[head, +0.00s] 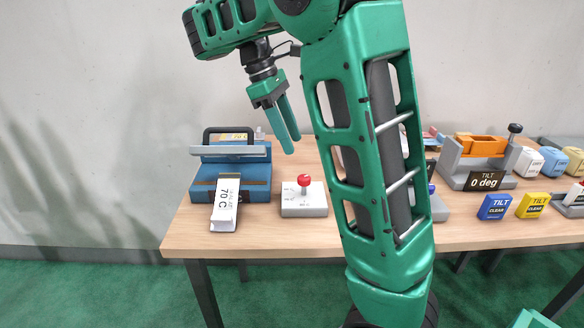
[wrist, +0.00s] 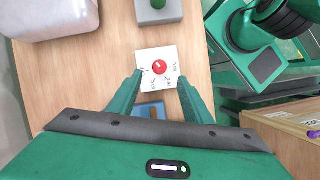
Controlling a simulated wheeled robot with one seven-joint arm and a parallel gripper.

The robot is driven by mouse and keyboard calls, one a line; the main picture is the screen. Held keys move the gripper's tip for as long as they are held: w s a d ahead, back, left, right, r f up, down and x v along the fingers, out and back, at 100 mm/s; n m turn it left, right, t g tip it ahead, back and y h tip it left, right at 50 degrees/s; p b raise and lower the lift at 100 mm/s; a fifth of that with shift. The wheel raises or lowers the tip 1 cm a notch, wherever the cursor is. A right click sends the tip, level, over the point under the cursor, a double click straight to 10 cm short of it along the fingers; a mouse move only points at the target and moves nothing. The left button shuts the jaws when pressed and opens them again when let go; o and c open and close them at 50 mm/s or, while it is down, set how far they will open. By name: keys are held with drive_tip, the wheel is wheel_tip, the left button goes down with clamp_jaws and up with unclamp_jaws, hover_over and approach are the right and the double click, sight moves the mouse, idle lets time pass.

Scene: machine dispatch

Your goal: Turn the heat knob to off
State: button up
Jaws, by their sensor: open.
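The heat knob appears to be the red knob (head: 304,180) on a pale square base with printed marks around it, right of the blue sealing machine (head: 258,178). A white tag reading 70 C (head: 226,204) is at the machine's front. In the wrist view the red knob (wrist: 159,67) lies just ahead of and between my fingertips. My gripper (head: 293,145) is open and empty, pointing down above the knob and apart from it in the head view; its two fingers also show in the wrist view (wrist: 160,76). The mark the knob points at is too small to read.
To the right stand a tilt fixture (head: 462,172) with a 0 deg sign, blue (head: 494,207) and yellow (head: 533,205) TILT CLEAR blocks and several cubes. My arm hides the table's middle.

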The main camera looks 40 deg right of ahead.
sight(304, 177)
drive_tip(key=shift+w+a+x, duration=0.15)
drive_tip(key=shift+x, duration=2.45)
drive_tip(key=shift+w+a+x, duration=0.1)
drive_tip(key=shift+w+x, duration=0.05)
drive_tip(key=shift+x, duration=2.45)
drive_tip(key=shift+f, duration=0.15)
drive_tip(key=c, duration=1)
